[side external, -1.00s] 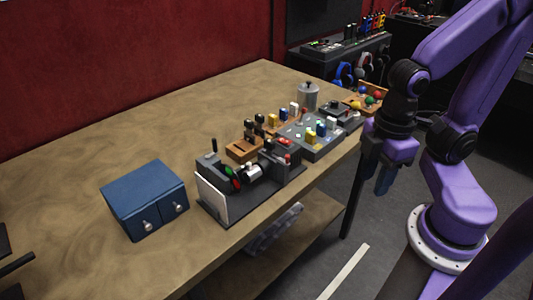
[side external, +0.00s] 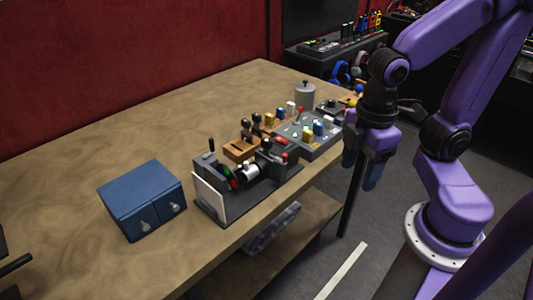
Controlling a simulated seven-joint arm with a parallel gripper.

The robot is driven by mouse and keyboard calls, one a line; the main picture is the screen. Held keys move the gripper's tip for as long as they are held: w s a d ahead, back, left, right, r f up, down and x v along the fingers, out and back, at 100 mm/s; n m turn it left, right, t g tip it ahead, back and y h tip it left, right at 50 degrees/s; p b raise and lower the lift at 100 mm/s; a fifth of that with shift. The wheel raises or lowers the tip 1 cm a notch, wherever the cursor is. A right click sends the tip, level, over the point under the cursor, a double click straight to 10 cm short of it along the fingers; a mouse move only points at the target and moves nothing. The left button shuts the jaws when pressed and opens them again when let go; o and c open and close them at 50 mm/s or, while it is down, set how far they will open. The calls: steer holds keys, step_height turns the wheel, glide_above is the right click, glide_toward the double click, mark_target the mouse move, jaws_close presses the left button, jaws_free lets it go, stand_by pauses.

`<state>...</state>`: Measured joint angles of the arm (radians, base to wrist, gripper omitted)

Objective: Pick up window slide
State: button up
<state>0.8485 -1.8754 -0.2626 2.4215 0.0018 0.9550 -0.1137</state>
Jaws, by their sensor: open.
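I cannot tell for sure which piece is the window slide. A thin white upright panel (side external: 209,198) stands at the left end of a black device (side external: 250,192) on the table. The device carries a white cylinder (side external: 250,169), red and green parts and a black lever. My gripper (side external: 360,172) is open and empty, pointing down beyond the table's right edge. It is well apart from the device and the panel.
A blue two-door box (side external: 140,195) stands left of the device. Wooden blocks (side external: 241,150), a grey board with coloured pegs (side external: 308,137) and a grey canister (side external: 305,97) crowd the table's right side. The wooden table (side external: 120,130) is bare at the back left.

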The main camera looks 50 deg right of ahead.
steer(key=w+a+r+n, duration=0.1)
steer(key=w+r, duration=0.2)
steer(key=w, duration=0.5)
steer(key=w+a+r+n, duration=0.2)
steer(key=w+r, duration=0.1)
steer(key=w, duration=0.4)
steer(key=n, duration=0.2)
glide_toward(266, 140)
step_height(266, 140, down, 10)
steer(key=shift+w+f, duration=0.1)
steer(key=shift+f, duration=0.05)
steer(key=c, duration=1.1)
